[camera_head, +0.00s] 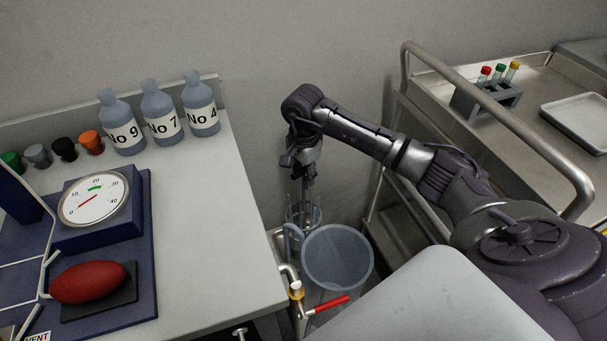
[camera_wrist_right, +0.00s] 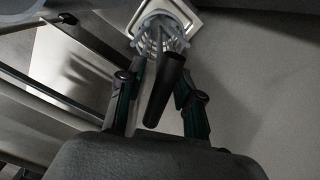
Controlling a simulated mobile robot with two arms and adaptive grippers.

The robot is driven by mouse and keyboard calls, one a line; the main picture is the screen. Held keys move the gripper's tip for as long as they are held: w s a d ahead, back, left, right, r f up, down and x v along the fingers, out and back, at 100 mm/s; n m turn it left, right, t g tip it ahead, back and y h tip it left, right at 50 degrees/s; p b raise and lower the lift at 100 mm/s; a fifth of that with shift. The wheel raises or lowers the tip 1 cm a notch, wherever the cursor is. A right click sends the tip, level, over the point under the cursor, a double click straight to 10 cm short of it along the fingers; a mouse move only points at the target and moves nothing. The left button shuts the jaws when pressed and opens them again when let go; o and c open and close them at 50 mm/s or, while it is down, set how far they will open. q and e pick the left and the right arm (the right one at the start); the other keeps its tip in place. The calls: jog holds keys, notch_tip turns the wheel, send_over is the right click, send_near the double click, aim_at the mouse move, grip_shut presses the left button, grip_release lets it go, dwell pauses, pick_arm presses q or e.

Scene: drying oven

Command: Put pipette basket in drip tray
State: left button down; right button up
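The pipette basket (camera_head: 303,216) is a pale, ribbed round basket in the gap beyond the big cylinder. In the right wrist view its ribbed body (camera_wrist_right: 160,35) shows at the top, with a black upright handle (camera_wrist_right: 164,92) rising toward the camera. My right gripper (camera_head: 308,172) points down above the basket. In the wrist view its fingers (camera_wrist_right: 160,75) stand apart on either side of the handle, with a visible gap on the left. A white square tray (camera_wrist_right: 194,24), likely the drip tray, shows under the basket. Contact between them cannot be told. My left gripper is not in view.
A large translucent cylinder (camera_head: 338,258) stands close to the basket, with a red-handled tap (camera_head: 328,304) before it. The bench (camera_head: 215,240) with bottles and a gauge lies left. A steel cart (camera_head: 545,130) with a rail stands right.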

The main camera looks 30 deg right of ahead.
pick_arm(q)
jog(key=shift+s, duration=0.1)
pick_arm(e)
jog(key=shift+r, duration=0.1)
